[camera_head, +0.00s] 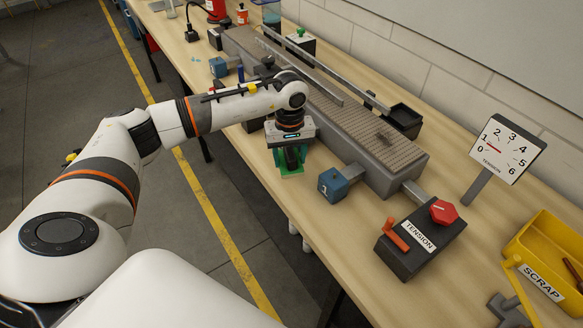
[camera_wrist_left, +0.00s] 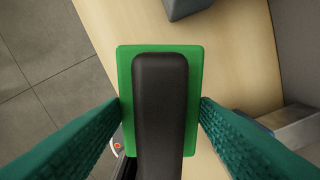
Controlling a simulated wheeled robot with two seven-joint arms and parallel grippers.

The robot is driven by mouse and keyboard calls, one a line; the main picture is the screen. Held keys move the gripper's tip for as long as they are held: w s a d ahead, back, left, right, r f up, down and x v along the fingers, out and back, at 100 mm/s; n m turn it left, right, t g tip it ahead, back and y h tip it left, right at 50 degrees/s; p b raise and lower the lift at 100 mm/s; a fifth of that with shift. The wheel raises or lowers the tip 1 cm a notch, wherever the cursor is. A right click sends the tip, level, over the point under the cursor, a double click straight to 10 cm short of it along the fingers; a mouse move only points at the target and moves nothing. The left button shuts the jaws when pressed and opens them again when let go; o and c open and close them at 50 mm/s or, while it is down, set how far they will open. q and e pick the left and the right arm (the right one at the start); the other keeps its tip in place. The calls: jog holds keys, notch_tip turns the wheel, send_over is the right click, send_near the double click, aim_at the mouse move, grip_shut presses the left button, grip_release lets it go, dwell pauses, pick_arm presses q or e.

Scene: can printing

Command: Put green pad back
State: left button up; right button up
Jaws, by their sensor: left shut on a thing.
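The green pad (camera_head: 291,171) is a flat green plate with a thick black handle. It is below my left gripper (camera_head: 290,155), near the front edge of the workbench. In the left wrist view the pad (camera_wrist_left: 126,85) lies between the two teal fingers of the left gripper (camera_wrist_left: 160,108), with its black handle running down the middle. My left gripper is shut on the pad. I cannot tell whether the pad touches the bench or hangs just above it. My right gripper is not in view.
A conveyor (camera_head: 366,128) runs along the bench behind the gripper. A blue block marked 1 (camera_head: 332,184) stands right of the pad. Further right are the tension box (camera_head: 421,240), a dial sign (camera_head: 503,150) and a yellow scrap bin (camera_head: 548,255).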

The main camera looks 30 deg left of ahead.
aim_at(290, 180)
pick_arm(q)
jog(key=shift+f, duration=0.8)
notch_tip(290, 180, down, 4)
jog(key=shift+r+p, duration=0.1)
jog(key=shift+p, duration=0.6)
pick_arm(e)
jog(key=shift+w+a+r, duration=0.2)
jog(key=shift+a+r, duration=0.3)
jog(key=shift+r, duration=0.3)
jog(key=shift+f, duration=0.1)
pick_arm(q)
jog(key=shift+f+b, duration=0.3)
jog(key=o, duration=1)
jog(key=shift+r, duration=0.1)
jog(key=shift+c, duration=0.2)
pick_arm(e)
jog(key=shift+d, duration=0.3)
